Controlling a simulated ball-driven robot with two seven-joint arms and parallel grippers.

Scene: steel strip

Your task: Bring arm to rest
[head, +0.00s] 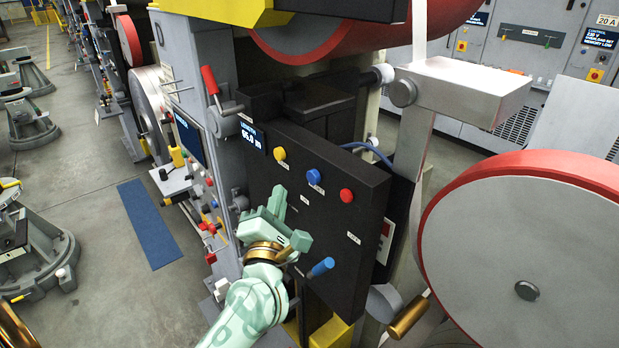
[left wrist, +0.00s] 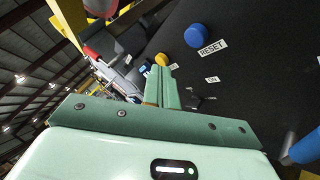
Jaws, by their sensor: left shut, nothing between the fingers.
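My left gripper (head: 279,197) is in front of the lower left part of a black control panel (head: 330,228). Its fingers are shut with nothing between them, and they point up along the panel face. In the left wrist view the shut fingers (left wrist: 160,84) stand out from the green gripper body, in front of the panel's dark face. I cannot tell whether they touch it. The panel carries a yellow button (head: 279,154), a blue button (head: 314,177) labelled RESET in the left wrist view, a red button (head: 346,195) and a blue-handled lever (head: 321,267). My right gripper is not in view.
A large red-rimmed reel (head: 530,250) stands at the right. A red-handled lever (head: 210,80) and a lit length display (head: 252,137) are at the panel's upper left. Open floor with a blue mat (head: 149,223) lies to the left.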

